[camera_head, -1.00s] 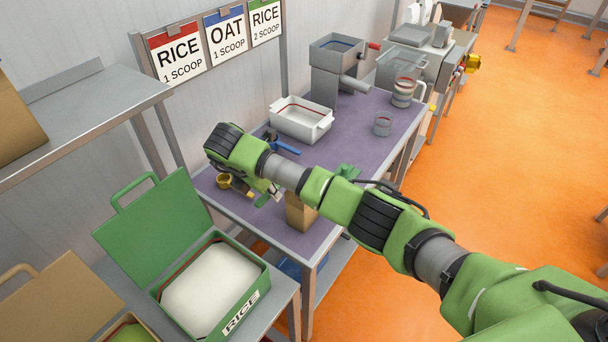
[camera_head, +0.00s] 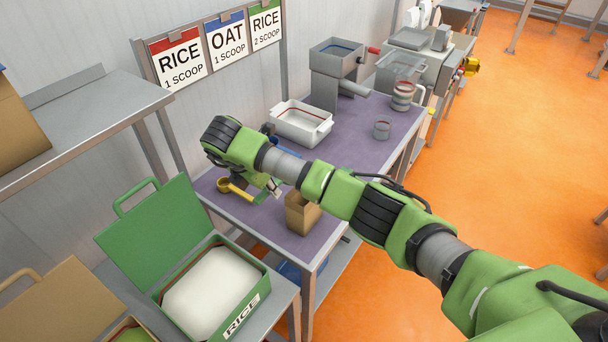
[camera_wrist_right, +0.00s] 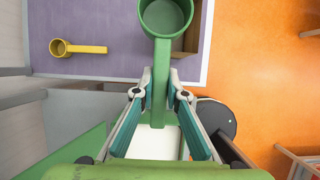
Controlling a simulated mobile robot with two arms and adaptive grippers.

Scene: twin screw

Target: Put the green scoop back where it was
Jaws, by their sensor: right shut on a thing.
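The green scoop (camera_wrist_right: 165,16) shows in the right wrist view, with its round cup at the top of the picture. Its straight handle runs down between the fingers of my right gripper (camera_wrist_right: 161,84), which is shut on it. The scoop is in the air over the purple table (camera_wrist_right: 105,18). In the head view my right gripper (camera_head: 272,187) is above the near left part of the table, partly hidden by its own arm. I cannot make out the scoop clearly there. My left gripper is in neither view.
A yellow scoop (camera_head: 238,190) and a brown box (camera_head: 300,214) stand near the gripper. A blue scoop (camera_head: 287,148) lies by the white tub (camera_head: 302,124). An open green rice bin (camera_head: 259,283) is in front. The table's middle is fairly clear.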

